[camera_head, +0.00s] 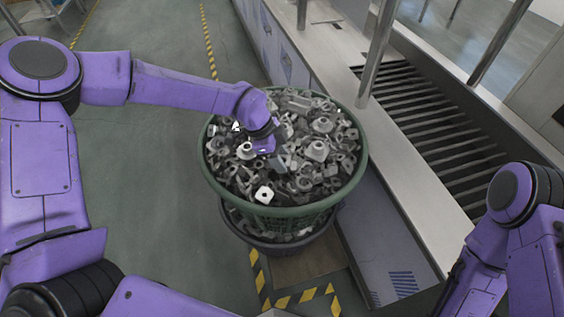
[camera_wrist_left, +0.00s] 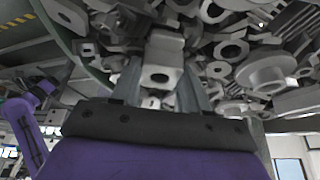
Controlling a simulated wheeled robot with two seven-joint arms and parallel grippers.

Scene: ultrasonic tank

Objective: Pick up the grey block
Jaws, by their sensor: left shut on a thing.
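My left gripper (camera_head: 268,148) reaches down into the heap of metal parts in the green basket (camera_head: 213,180). In the left wrist view, its two fingers (camera_wrist_left: 160,88) are closed on the sides of a grey block (camera_wrist_left: 162,62) with a round hole in its face. The block is among other parts, and I cannot tell whether it is clear of the heap. In the head view, the gripper and neighbouring parts make the held block hard to pick out. My right arm is at the right edge, with its gripper out of view.
The basket is full of loose grey metal parts (camera_head: 317,150) and sits in a dark lower tub (camera_head: 262,246). A steel counter (camera_head: 405,165) with a slatted roller section (camera_head: 435,120) stands to the right. Upright posts (camera_head: 378,55) rise from it. Floor to the left is open.

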